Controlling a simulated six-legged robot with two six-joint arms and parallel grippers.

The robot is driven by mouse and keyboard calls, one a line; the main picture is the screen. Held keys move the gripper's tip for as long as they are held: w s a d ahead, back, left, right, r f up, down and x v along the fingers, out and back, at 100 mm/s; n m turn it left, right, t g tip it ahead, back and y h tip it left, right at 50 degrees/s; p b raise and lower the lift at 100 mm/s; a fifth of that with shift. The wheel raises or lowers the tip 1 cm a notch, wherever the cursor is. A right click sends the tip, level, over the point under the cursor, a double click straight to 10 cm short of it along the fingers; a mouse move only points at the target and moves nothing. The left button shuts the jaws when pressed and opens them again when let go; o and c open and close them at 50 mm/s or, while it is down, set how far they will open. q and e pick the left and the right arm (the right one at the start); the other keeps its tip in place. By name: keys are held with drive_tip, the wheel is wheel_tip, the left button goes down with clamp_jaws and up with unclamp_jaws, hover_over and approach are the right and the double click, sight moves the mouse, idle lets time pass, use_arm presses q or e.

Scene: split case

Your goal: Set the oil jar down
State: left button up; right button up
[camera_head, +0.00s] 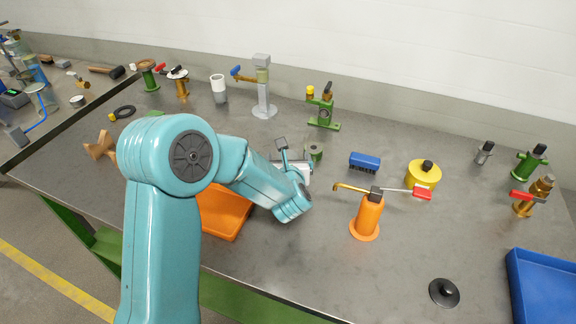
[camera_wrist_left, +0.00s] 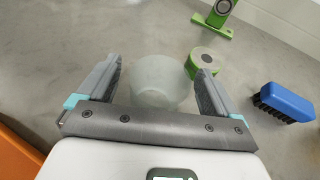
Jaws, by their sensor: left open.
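A pale, translucent round jar (camera_wrist_left: 160,82), which looks like the oil jar, is in the left wrist view. It sits between the two fingers of my left gripper (camera_wrist_left: 158,72), with a gap visible on each side. The gripper is open. In the head view my left gripper (camera_head: 292,152) is low over the middle of the workbench (camera_head: 330,245), and the jar is not clearly visible there. It appears to rest on the bench top, though its base is hard to see. My right gripper is not in view.
A green roll (camera_wrist_left: 203,62) stands just behind the right finger. A blue brush (camera_head: 365,162) and an orange oil can (camera_head: 367,215) are to the right. An orange tray (camera_head: 225,212) lies under my left arm.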

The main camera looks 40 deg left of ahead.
use_arm(q)
drive_tip(key=shift+a, duration=0.1)
drive_tip(key=shift+c, duration=0.2)
drive_tip(key=shift+w, duration=0.1)
drive_tip(key=c, duration=1.3)
drive_tip(key=shift+c, duration=0.2)
drive_tip(key=shift+r, duration=0.15)
